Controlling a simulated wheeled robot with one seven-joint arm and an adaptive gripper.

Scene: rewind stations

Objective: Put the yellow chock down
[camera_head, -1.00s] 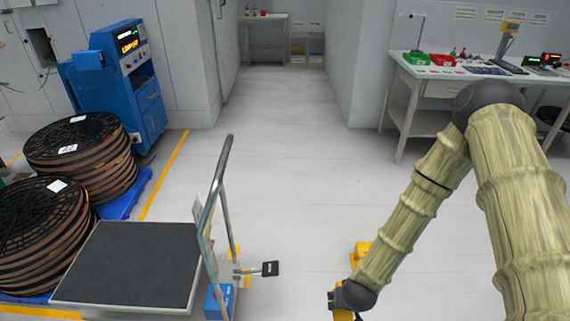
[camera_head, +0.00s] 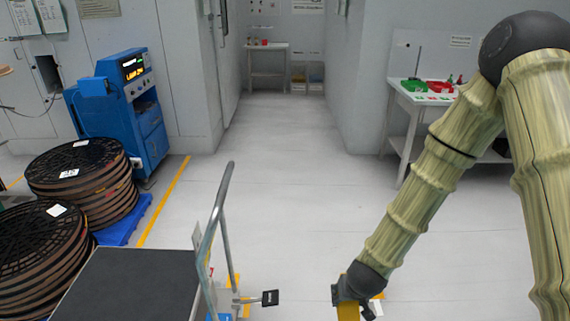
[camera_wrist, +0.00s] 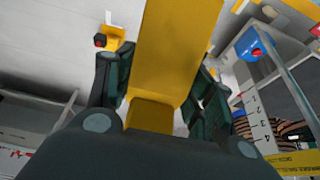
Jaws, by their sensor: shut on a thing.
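The yellow chock (camera_wrist: 178,45) fills the upper middle of the wrist view, between the dark fingers of my gripper (camera_wrist: 160,85). In the head view my gripper (camera_head: 354,298) is low, right of the cart handle, shut on the chock (camera_head: 348,313), which is cut off by the lower edge. Its underside is hidden, so I cannot tell whether it touches the floor. A second yellow piece with a dark and red end (camera_wrist: 128,38) shows beyond the left finger in the wrist view.
A cart with a dark deck (camera_head: 130,285) and upright handle (camera_head: 212,230) stands left of my gripper. A black pedal-like piece (camera_head: 270,298) juts from it towards my gripper. Stacked reels (camera_head: 85,180) and a blue machine (camera_head: 130,110) are further left. The middle floor is clear.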

